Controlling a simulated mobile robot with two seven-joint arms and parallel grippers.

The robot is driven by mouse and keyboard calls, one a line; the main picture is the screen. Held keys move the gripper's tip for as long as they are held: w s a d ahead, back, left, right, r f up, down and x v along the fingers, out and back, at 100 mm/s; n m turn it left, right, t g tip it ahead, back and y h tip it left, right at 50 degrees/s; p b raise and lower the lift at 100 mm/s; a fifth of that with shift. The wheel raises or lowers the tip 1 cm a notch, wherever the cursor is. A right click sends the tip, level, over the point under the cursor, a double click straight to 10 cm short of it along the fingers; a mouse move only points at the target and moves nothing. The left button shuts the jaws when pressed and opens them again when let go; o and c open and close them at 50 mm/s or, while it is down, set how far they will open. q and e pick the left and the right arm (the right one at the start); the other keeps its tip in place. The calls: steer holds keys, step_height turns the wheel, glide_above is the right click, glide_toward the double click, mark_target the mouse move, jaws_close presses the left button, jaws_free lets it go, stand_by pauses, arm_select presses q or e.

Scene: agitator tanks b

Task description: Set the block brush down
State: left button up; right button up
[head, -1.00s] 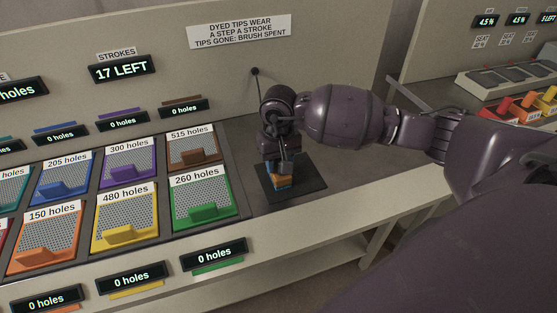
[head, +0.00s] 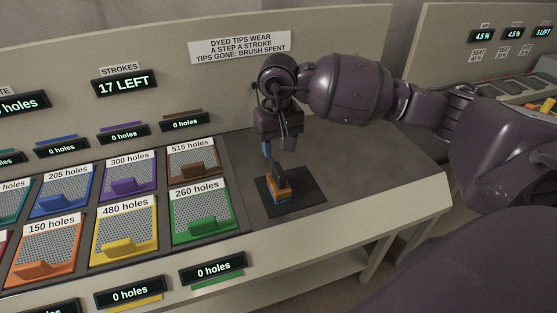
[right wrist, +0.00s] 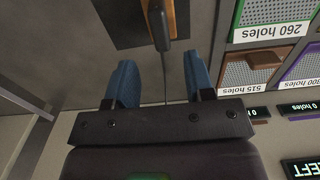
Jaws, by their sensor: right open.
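The block brush (head: 279,192) stands on a dark square mat (head: 310,197) on the bench, to the right of the green plate. It has an orange-brown block, a dark handle on top and a blue band near its base. In the right wrist view its dark handle (right wrist: 159,25) shows at the top, beyond the fingertips. My right gripper (head: 280,149) is open and empty, above and slightly behind the brush, apart from it. Its blue fingers (right wrist: 158,75) are spread with nothing between them. My left gripper is not in view.
Coloured perforated plates with hole labels, such as the green one (head: 202,213), fill the bench to the left. A sign (head: 240,46) and a strokes display reading 17 LEFT (head: 124,84) are on the back panel. Bare bench surface lies right of the mat.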

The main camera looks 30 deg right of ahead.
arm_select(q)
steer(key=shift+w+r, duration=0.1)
arm_select(e)
steer(key=shift+r, duration=1.3)
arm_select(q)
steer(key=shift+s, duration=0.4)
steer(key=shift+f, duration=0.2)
